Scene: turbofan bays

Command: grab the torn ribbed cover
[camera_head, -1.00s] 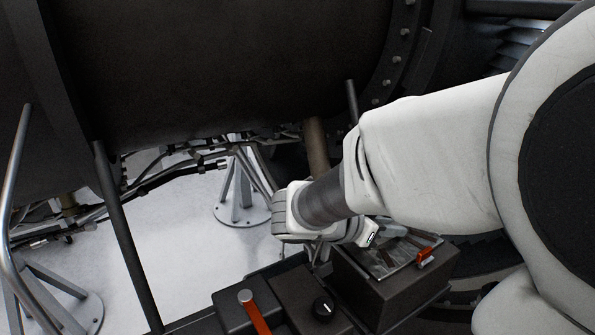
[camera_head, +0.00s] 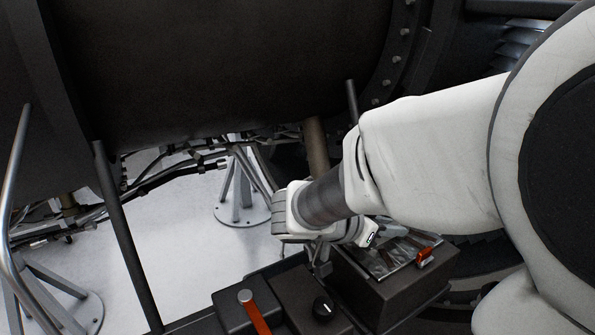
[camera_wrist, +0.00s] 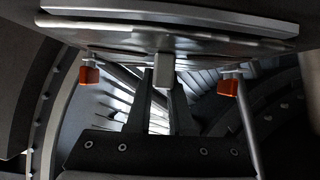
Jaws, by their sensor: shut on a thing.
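A cover with a grey, crinkled-looking surface (camera_head: 402,251) lies over the dark box at the lower right in the head view. In the wrist view I see it nearly edge-on as a wide grey plate (camera_wrist: 215,42) across the top. A small light grey block (camera_wrist: 163,72) hangs at its middle. My gripper (camera_wrist: 164,84) has its two dark fingers shut on this block. In the head view my gripper (camera_head: 321,268) is at the box's left side, its fingertips mostly hidden. I cannot make out the tear or ribs clearly.
Orange blocks sit left (camera_wrist: 90,74) and right (camera_wrist: 228,86) below the plate. The dark box (camera_head: 400,300) has an orange latch (camera_head: 425,257). A red lever (camera_head: 255,312) and a black knob (camera_head: 324,307) stand left of it. A large dark engine casing (camera_head: 220,65) hangs above.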

